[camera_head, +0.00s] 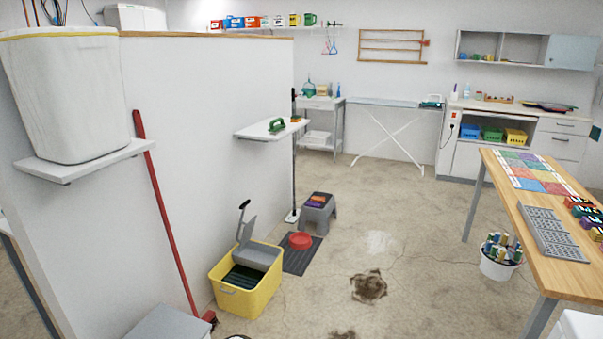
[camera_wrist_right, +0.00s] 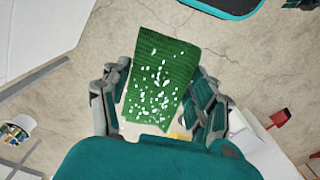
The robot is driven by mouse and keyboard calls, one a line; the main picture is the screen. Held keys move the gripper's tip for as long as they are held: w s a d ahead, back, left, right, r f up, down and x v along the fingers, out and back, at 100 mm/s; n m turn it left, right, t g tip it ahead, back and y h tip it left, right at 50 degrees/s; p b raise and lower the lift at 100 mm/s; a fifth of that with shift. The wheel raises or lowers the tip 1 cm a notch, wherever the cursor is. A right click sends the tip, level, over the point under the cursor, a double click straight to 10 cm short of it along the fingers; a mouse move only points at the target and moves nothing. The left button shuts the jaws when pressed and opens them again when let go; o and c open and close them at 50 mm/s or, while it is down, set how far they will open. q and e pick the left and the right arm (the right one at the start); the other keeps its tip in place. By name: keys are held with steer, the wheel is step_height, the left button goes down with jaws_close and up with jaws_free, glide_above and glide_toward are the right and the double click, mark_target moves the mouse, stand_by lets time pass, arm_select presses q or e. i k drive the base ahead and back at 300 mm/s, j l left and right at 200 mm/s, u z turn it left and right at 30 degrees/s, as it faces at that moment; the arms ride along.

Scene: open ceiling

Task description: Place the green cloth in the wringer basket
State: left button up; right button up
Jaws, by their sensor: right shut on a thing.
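My right gripper (camera_wrist_right: 160,88) is shut on the green cloth (camera_wrist_right: 163,75) in the right wrist view. The cloth has white specks and sticks out between the fingers, above the concrete floor. Neither the cloth nor my right gripper shows in the head view. The wringer basket (camera_head: 254,257) is grey with an upright lever handle and sits in the top of a yellow bucket (camera_head: 237,298) on the floor, beside the white partition wall. No cloth shows in the visible part of the basket. My left gripper is not in view.
A red-handled tool (camera_head: 167,220) leans on the partition left of the bucket. Right of the bucket are a dark mat (camera_head: 302,262) with a red bowl (camera_head: 300,240) and a grey step stool (camera_head: 318,214). A wooden table (camera_head: 548,228) stands at right. The middle floor is mostly open.

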mark_target(262, 261)
steer(key=i+l+z, duration=0.2)
steer(key=i+z, duration=0.2)
steer(key=i, duration=0.25)
steer(key=i+z, duration=0.4)
steer(key=i, duration=0.3)
steer(key=i+j+z, duration=0.35)
steer(key=i, duration=0.3)
steer(key=i+u, duration=0.25)
steer(key=i, duration=0.15)
steer(key=i+l+u, duration=0.25)
steer(key=i, duration=0.2)
steer(key=i+l+u, duration=0.1)
steer(key=i+u, duration=0.15)
steer(key=i, duration=0.15)
steer(key=i+l+u, duration=0.25)
steer(key=i+u, duration=0.25)
steer(key=u, duration=0.2)
steer(key=i+u, duration=0.2)
steer(key=u, duration=0.25)
steer(key=i+l+u, duration=0.2)
steer(key=u, duration=0.25)
steer(key=i+l+u, duration=0.2)
steer(key=u, duration=0.25)
steer(key=i+l+u, duration=0.15)
steer(key=l+u, duration=0.3)
steer(key=j, duration=0.1)
